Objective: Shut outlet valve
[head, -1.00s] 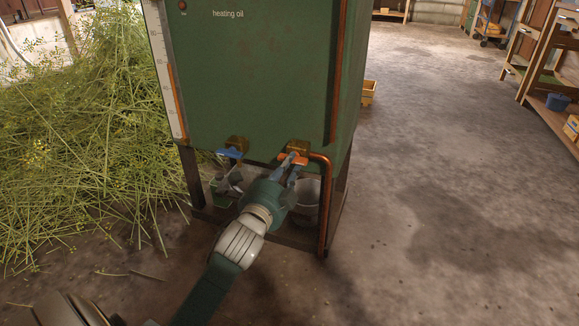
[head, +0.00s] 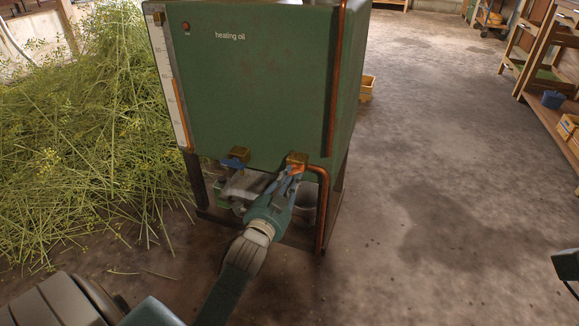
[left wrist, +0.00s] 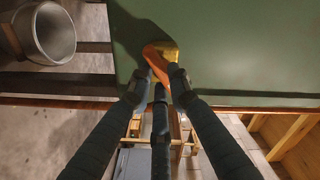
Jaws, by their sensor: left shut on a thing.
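The green heating oil tank (head: 260,95) stands in the middle of the head view. Two brass valves sit low on its front. The left one (head: 239,154) has a blue handle (head: 234,163). The right one (head: 297,158) joins a copper pipe and has an orange handle (head: 297,169). My left gripper (head: 292,176) is shut on the orange handle and partly covers it. In the left wrist view the orange handle (left wrist: 156,59) lies between the fingertips (left wrist: 160,84), beside the brass body (left wrist: 170,51). My right gripper is not recognisable in view.
A metal bucket (head: 306,196) stands under the tank, behind my gripper. The copper pipe (head: 324,210) runs down close on the right. A heap of cut herbs (head: 85,130) lies left. Open concrete floor (head: 440,180) is right, with wooden shelving (head: 540,75) beyond.

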